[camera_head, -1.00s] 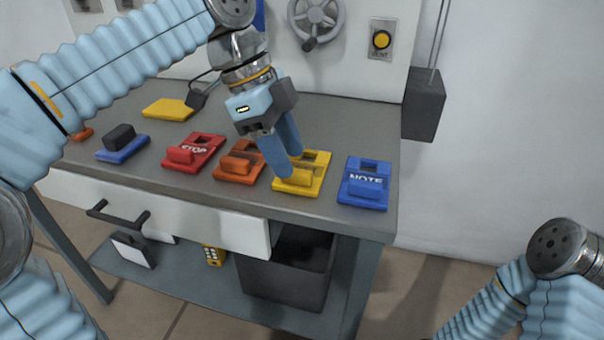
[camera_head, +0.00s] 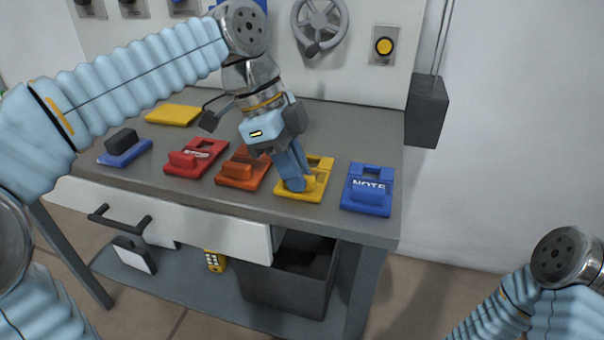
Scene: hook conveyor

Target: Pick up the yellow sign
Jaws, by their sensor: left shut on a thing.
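The yellow sign (camera_head: 318,165) lies flat on the grey workbench, between an orange sign and a blue NOTE sign. My left gripper (camera_head: 298,184) reaches down onto it from above and is shut on its raised front block. The fingers hide part of the block and the middle of the sign. The sign appears to be still on the bench top. My right arm shows at the lower right, but its gripper is outside the view.
An orange sign (camera_head: 243,170) and a red STOP sign (camera_head: 196,158) lie to the left, the blue NOTE sign (camera_head: 368,190) to the right. A flat yellow piece (camera_head: 173,115) lies at the back left. A dark block (camera_head: 427,111) hangs by the bench's right edge.

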